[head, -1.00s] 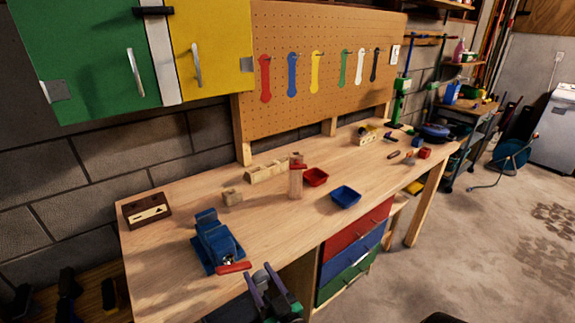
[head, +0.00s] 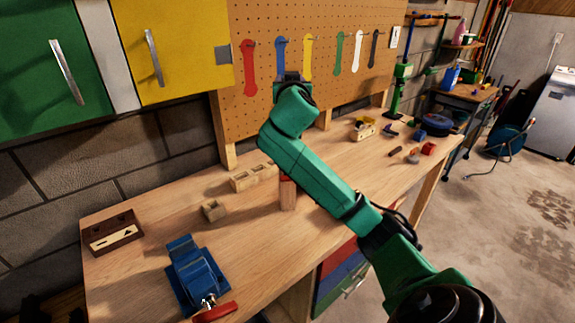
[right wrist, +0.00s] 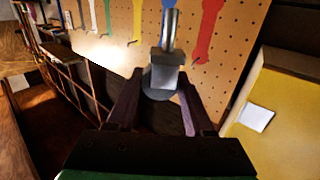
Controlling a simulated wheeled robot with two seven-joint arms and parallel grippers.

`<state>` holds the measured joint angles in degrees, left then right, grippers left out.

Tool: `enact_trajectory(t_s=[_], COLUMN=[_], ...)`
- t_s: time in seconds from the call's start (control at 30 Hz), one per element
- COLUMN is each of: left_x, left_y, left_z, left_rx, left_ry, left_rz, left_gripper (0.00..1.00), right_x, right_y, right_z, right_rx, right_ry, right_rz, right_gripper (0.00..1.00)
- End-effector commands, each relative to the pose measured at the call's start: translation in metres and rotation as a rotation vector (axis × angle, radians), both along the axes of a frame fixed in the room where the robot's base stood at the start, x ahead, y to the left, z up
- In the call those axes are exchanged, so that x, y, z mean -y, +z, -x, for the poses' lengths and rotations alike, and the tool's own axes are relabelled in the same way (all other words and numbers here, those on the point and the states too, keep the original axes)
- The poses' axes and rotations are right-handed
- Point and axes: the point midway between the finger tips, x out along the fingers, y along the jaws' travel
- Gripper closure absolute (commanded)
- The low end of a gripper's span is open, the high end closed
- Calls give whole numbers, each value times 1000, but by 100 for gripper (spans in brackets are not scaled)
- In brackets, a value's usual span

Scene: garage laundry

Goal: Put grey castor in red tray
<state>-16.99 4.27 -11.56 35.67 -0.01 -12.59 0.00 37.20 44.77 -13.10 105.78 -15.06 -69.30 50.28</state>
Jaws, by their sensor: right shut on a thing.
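The grey castor (right wrist: 165,72), with a metal stem and a round wheel part, is between the fingers of my right gripper (right wrist: 160,92) in the right wrist view. The gripper is shut on it, with the stem pointing up in the picture. In the head view, my right arm reaches up across the bench, and the gripper end (head: 291,79) is in front of the pegboard, mostly hidden by the arm. The castor cannot be made out there. The red tray is not visible now; my arm covers that part of the bench. My left gripper is out of view.
On the wooden bench (head: 140,215) are a blue vise (head: 190,270), wooden blocks (head: 250,178), an upright wooden post (head: 288,195) and a dark box (head: 112,232). The pegboard (head: 270,110) and yellow cabinet (head: 180,45) stand behind. The bench between box and vise is clear.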

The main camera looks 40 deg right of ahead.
Motion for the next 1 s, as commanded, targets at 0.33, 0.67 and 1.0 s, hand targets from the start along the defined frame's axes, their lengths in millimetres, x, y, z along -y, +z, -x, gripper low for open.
enact_trajectory(t_s=[0.33,0.67,1.0], left_x=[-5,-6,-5], left_y=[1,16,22], left_z=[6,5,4], left_rx=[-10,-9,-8], left_ry=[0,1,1], left_rz=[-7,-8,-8], left_gripper=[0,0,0], right_x=[0,0,-1], right_y=[-8,-110,-182], right_z=[0,1,1], right_rx=[-4,-12,-3], right_ry=[1,0,1], right_rz=[2,5,1], right_gripper=[100,100,100])
